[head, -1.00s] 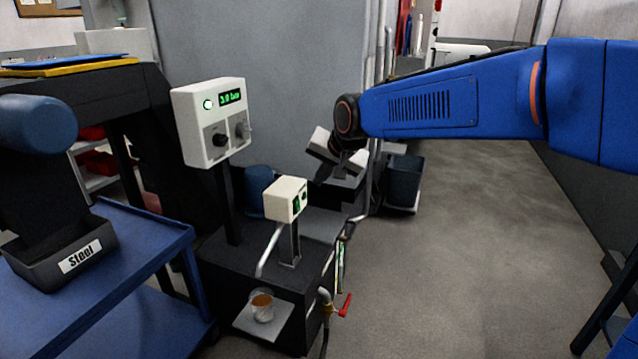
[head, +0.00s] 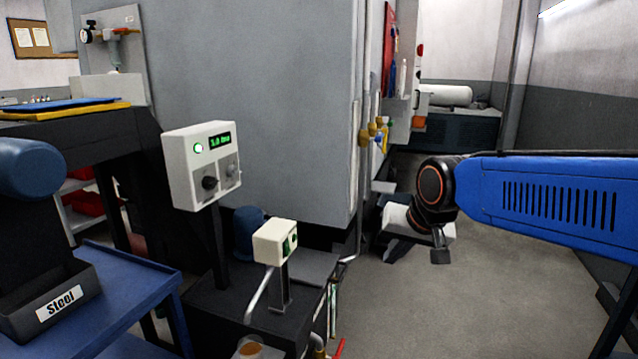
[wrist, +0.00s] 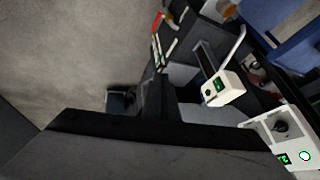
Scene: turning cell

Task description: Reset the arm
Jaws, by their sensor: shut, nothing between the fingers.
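My blue arm (head: 545,200) reaches in from the right in the head view. My gripper (head: 392,252) hangs at its wrist, pointing down over the open floor. It is shut and empty, and it touches nothing that I can see. Its fingers are small and dark in this view. In the wrist view a large dark part of my own arm end fills the bottom, so the fingertips are hard to make out.
A white panel with a green display (head: 202,165) and a smaller white box (head: 275,242) stand on posts left of my gripper. A grey cabinet (head: 270,100) rises behind them. A blue cart (head: 135,275) carries a bin marked Steel (head: 50,305). Floor (head: 480,310) is clear.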

